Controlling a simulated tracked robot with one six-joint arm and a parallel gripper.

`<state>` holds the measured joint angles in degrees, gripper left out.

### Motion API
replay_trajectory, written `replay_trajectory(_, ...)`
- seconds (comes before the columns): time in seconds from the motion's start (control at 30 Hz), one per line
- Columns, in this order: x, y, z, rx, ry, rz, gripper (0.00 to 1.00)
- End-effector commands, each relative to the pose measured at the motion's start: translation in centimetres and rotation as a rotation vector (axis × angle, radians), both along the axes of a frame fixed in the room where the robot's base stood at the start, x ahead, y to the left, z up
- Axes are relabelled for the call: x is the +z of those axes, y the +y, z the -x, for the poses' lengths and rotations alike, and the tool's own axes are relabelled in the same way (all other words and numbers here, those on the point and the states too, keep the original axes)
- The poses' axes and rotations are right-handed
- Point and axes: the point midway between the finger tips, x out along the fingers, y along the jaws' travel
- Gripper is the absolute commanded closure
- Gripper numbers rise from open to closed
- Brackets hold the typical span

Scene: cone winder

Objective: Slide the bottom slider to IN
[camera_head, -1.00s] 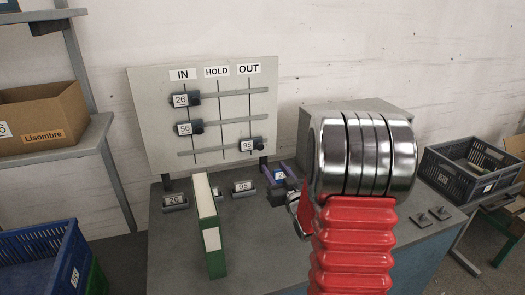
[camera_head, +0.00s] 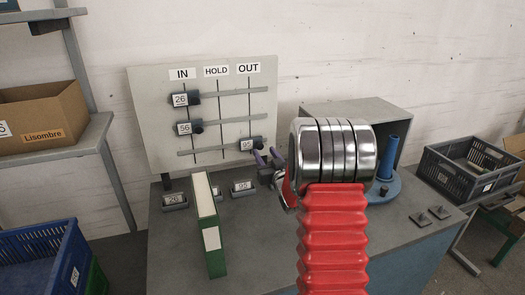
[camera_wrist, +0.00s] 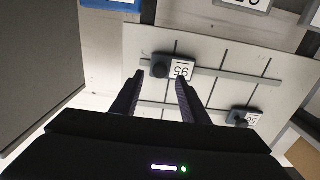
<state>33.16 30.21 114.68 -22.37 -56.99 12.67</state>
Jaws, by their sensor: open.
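The slider board (camera_head: 222,105) stands upright with columns IN, HOLD and OUT. The bottom slider (camera_head: 247,145), labelled 95, is under OUT on the lowest rail (camera_head: 210,150). The wrist view shows its dark knob and upside-down label (camera_wrist: 181,69). The top slider (camera_head: 181,99), labelled 26, and the middle slider (camera_head: 185,128), labelled 56, are under IN. My gripper (camera_head: 267,157) is open, just right of and below the bottom slider in the head view. In the wrist view, the fingertips (camera_wrist: 160,75) lie either side of the slider in the picture; contact cannot be told.
A green-and-white binder (camera_head: 210,225) stands on the grey bench (camera_head: 260,250) below the board, between small label blocks 26 (camera_head: 174,200) and 95 (camera_head: 243,187). A blue post on a round base (camera_head: 389,160) and a grey box (camera_head: 375,110) are at right, partly behind my arm.

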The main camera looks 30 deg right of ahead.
Motion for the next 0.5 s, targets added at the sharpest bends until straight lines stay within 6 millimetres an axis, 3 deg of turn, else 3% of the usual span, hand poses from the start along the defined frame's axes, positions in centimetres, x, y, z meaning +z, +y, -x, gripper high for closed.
replay_trajectory(0.2, -0.1, -0.7, -2.6, 0.0, 0.0, 0.0, 0.59)
replay_trajectory(0.5, 0.0, -1.0, -3.6, 0.0, 0.0, 0.0, 0.59)
